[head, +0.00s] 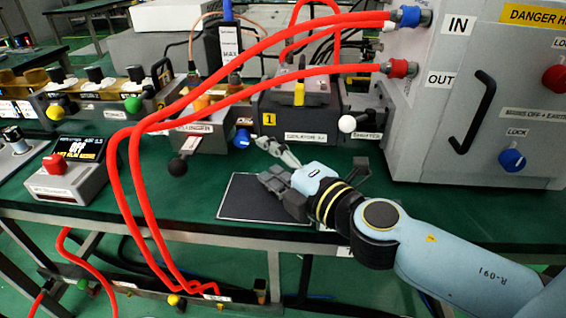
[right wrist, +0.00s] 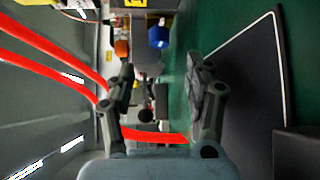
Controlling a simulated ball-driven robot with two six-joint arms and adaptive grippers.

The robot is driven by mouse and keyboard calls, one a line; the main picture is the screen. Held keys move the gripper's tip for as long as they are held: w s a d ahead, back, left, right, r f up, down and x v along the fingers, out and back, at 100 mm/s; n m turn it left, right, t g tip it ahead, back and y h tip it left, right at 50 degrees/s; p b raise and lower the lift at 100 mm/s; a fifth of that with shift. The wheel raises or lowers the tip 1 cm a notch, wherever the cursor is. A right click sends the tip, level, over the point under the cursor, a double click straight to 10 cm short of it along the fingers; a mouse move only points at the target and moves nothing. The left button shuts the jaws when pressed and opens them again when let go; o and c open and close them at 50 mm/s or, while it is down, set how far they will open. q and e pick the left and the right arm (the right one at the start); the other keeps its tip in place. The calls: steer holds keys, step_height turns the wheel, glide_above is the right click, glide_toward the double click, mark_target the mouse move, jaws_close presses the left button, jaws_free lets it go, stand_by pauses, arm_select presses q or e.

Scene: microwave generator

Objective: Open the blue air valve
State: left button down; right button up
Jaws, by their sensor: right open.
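A blue round knob (head: 241,138) sits low on the front of the bench equipment, left of the "1" block. It also shows near the top of the right wrist view (right wrist: 158,37). No label on it can be read, so I cannot tell whether it is the air valve. My right gripper (head: 264,160) is open and empty, with its fingers pointing left over the bench, in front of and a little right of this knob. The gripper's spread fingers also show in the right wrist view (right wrist: 163,85), apart from the knob. My left gripper is not in view.
A blue LOCK knob (head: 512,160) is on the grey cabinet (head: 455,110). Red hoses (head: 122,180) loop down left of my gripper. A black ball knob (head: 177,167) and white ball knob (head: 347,124) stick out nearby. A dark mat (head: 245,200) lies below my gripper.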

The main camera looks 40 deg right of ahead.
steer(key=shift+s+a+r, duration=0.15)
steer(key=shift+s, duration=1.55)
steer(key=shift+s, duration=0.1)
